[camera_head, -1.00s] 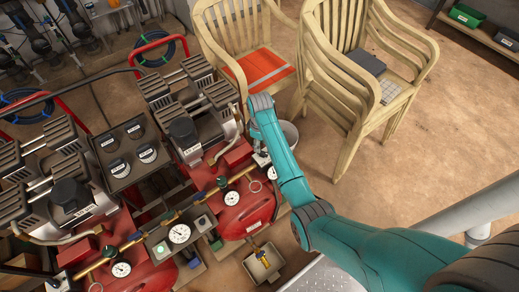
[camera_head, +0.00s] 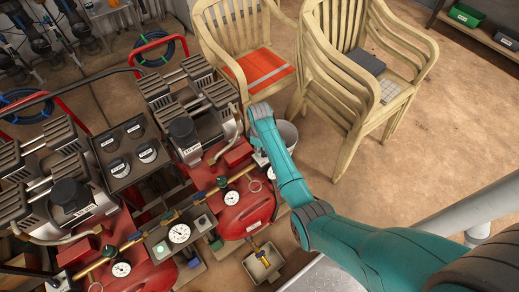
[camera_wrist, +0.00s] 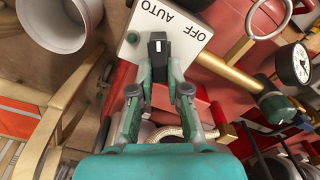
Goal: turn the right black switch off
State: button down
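The right black switch (camera_wrist: 158,46) is a black knob with a white mark, on a pale switch box (camera_wrist: 133,42) lettered AUTO and OFF. Its mark lies at the end toward AUTO; OFF is to the right in the wrist view. My gripper (camera_wrist: 159,70) has its teal fingertips one on each side of the knob, close against it, with no clear gap visible. In the head view the pale box (camera_head: 260,158) shows beside the right red tank (camera_head: 247,212), and my arm largely hides the gripper and knob.
A brass pipe and black-rimmed gauge (camera_wrist: 292,64) lie right of the box in the wrist view. A white bucket (camera_head: 286,135) stands behind my arm. Cream chairs (camera_head: 350,75) stand beyond. Two black-topped compressors fill the left. Open floor (camera_head: 450,130) lies to the right.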

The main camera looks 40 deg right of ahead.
jog(key=shift+m, duration=0.3)
jog(key=m, duration=0.5)
jog(key=shift+w+d, duration=0.1)
jog(key=shift+d, duration=0.25)
jog(key=m, duration=0.6)
jog(key=shift+d, duration=0.3)
jog(key=shift+m, duration=0.3)
jog(key=c, duration=1.1)
grip_release()
jog(key=shift+c, duration=0.2)
notch_tip(320, 180, up, 12)
